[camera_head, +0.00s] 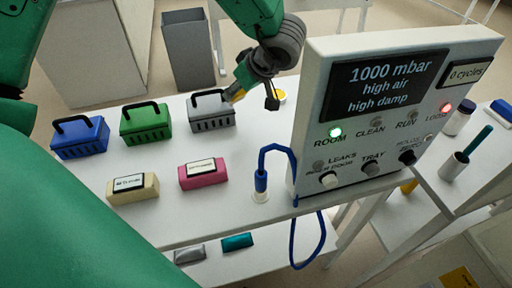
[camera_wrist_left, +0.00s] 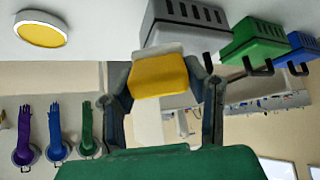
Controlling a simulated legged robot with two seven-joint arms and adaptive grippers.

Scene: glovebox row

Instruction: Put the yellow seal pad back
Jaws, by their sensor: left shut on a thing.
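The yellow seal pad (camera_wrist_left: 160,76) is a small yellow block with a pale upper part. It sits between the fingers of my left gripper (camera_wrist_left: 162,88), which is shut on it. In the head view my left gripper (camera_head: 238,94) is over the white bench beside the grey basket, with a bit of yellow at its tip. A round white dish with a yellow face (camera_wrist_left: 41,34) is at the upper left of the wrist view. Part of it, a yellow disc (camera_head: 279,96), shows behind the gripper in the head view. My right gripper is not in view.
Blue (camera_head: 80,137), green (camera_head: 146,122) and grey (camera_head: 211,110) handled baskets stand in a row. Cream (camera_head: 132,188) and pink (camera_head: 203,173) labelled blocks lie in front. A large control panel (camera_head: 390,110) and a blue hose (camera_head: 261,180) stand at the right. The bench middle is clear.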

